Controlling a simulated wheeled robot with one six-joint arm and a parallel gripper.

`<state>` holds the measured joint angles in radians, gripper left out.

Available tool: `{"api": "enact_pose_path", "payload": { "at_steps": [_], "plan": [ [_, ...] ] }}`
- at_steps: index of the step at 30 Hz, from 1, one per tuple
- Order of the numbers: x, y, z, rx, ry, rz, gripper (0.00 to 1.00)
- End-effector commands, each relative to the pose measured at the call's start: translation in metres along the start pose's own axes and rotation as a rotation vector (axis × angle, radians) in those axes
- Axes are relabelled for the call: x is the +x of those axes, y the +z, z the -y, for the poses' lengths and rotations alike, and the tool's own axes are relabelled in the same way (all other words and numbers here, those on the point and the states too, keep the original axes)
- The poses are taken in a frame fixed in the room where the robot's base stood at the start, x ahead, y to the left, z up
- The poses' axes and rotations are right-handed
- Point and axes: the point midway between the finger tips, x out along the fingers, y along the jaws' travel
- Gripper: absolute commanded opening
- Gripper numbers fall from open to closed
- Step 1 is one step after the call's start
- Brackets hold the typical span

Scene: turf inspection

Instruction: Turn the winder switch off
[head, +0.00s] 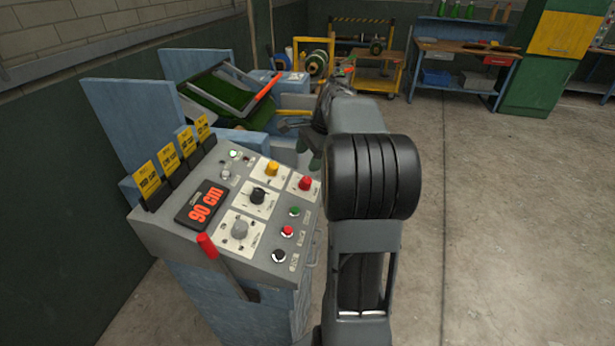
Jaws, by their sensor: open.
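The grey control panel (150,236) stands at left centre on a blue cabinet. It carries a yellow knob (272,168), a black rotary knob (258,196), a grey rotary knob (239,231), a red knob (305,183) and several small buttons. The labels are too small to read, so I cannot tell which one is the winder switch. My gripper (309,150) is open beyond the panel's far right corner, apart from the knobs as far as I can see. My arm hides part of it.
Behind stands a blue machine with green turf (222,92). A yellow cart (378,75) and workbench (465,47) stand farther back. Floor at right is clear.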

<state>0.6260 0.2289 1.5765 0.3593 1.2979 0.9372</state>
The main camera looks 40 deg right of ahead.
Motion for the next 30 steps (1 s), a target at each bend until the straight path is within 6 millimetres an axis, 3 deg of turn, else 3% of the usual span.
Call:
{"api": "enact_pose_path", "payload": {
  "at_steps": [1, 3, 8, 11, 24, 30],
  "plan": [
    [-0.004, -0.020, 0.005, 0.087, -0.008, 0.016, 0.65],
    [-0.008, -0.038, 0.009, 0.180, -0.017, 0.036, 0.65],
    [-0.006, -0.059, 0.012, 0.292, -0.026, 0.062, 0.65],
    [0.005, -0.062, 0.013, 0.308, -0.027, 0.066, 0.65],
    [0.087, -0.056, 0.015, 0.306, -0.026, 0.065, 0.65],
    [0.112, -0.055, 0.017, 0.306, -0.028, 0.064, 0.65]
  ]
}}
